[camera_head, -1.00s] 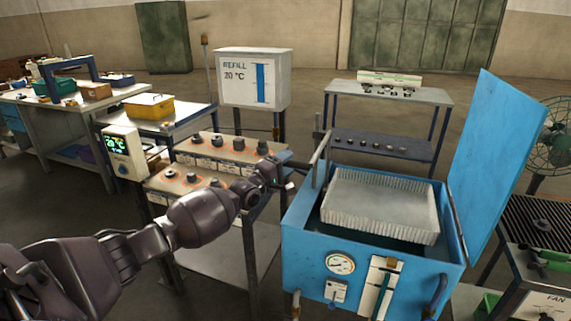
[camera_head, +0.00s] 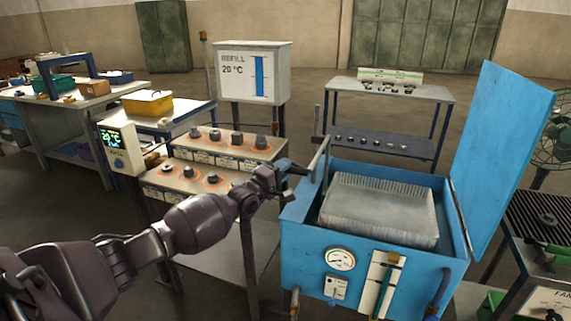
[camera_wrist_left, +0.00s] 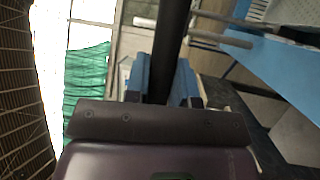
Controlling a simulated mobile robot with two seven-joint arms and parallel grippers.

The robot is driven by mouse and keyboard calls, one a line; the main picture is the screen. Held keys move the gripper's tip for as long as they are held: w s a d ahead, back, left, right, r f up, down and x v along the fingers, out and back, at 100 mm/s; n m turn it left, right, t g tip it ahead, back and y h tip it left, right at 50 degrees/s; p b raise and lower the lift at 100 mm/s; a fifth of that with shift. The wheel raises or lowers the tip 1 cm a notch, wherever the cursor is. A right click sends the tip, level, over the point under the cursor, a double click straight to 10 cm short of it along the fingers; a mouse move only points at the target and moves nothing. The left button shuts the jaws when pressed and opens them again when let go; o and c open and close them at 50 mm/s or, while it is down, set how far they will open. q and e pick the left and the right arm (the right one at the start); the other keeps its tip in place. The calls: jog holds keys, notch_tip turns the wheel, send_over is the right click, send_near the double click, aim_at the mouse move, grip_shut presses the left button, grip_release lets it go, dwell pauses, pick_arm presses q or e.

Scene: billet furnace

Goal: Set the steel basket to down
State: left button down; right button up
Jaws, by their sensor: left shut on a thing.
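The steel basket (camera_head: 378,212), a pale ribbed box, sits inside the open blue tank (camera_head: 325,258), with its top near the tank's rim. A grey lever (camera_head: 319,158) stands at the tank's left side. My left gripper (camera_head: 288,181) is just left of the tank, beside the lever. In the left wrist view, a dark bar (camera_wrist_left: 174,35) runs between the blue fingers of my left gripper (camera_wrist_left: 162,82), which is shut on it. The bar's link to the basket is hidden. My right gripper is not in view.
The blue lid (camera_head: 502,150) stands open at the right. A hot-plate bench (camera_head: 215,165) with small parts is at the left, close to my left arm. A fan table (camera_head: 535,230) is at the right. A grey shelf (camera_head: 390,95) stands behind the tank.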

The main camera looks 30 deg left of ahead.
pick_arm(q)
notch_tip(320, 180, down, 18)
jog(key=b, duration=0.9)
jog(key=shift+s+f, duration=0.15)
jog(key=shift+f, duration=0.5)
jog(key=shift+b, duration=0.35)
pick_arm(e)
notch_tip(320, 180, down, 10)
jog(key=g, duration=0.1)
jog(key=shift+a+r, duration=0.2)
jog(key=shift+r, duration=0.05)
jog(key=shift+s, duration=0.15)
pick_arm(q)
jog(key=c, duration=1.1)
grip_release()
jog(key=shift+f, duration=0.1)
jog(key=shift+o, duration=0.6)
jog(key=shift+r, duration=0.25)
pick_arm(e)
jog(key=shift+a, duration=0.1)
pick_arm(q)
jog(key=shift+r, duration=0.15)
